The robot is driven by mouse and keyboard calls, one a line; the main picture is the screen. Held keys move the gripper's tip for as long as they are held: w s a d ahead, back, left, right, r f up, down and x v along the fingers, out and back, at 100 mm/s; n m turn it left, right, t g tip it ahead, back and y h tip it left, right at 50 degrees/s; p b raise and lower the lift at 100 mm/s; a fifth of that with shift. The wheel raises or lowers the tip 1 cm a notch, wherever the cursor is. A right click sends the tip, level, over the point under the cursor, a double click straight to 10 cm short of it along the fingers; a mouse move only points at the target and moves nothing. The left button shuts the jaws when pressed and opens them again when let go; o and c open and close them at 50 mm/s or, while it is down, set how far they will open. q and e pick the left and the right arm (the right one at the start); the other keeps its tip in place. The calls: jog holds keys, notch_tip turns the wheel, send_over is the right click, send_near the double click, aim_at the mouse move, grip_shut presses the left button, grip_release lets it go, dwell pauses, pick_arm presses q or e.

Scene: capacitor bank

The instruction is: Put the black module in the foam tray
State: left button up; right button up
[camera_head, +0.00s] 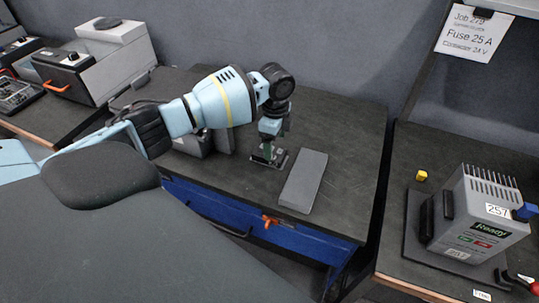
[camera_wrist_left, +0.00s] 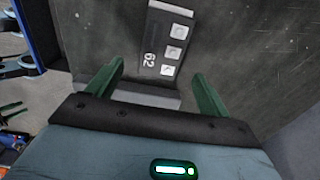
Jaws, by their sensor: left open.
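My left gripper (camera_head: 268,158) points down over the dark bench, just left of a plain grey slab (camera_head: 303,182) lying flat. In the left wrist view its two green fingers (camera_wrist_left: 158,88) are apart, with nothing held between them. Ahead of the fingers is a dark grey panel (camera_wrist_left: 163,45) with three pale squares and the number 62. A lighter grey ledge (camera_wrist_left: 145,93) lies at its near end. I cannot tell whether this panel belongs to the black module. No foam tray can be clearly identified; I cannot tell if the slab is one.
A grey unit (camera_head: 205,142) stands on the bench, partly hidden behind my left arm. Blue drawers (camera_head: 215,210) are under the bench front. On the right bench stand a finned grey box (camera_head: 470,215) and a small yellow cube (camera_head: 421,175). The bench's back right is clear.

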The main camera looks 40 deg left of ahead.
aim_at(275, 154)
pick_arm(q)
notch_tip(275, 154, down, 4)
jog(key=shift+r, duration=0.1)
jog(key=shift+f, duration=0.25)
pick_arm(e)
jog(key=shift+w+f, duration=0.15)
jog(key=shift+w, duration=0.15)
pick_arm(q)
jog(key=c, duration=1.4)
pick_arm(e)
jog(key=shift+s, duration=0.25)
pick_arm(q)
jog(key=shift+r, duration=0.1)
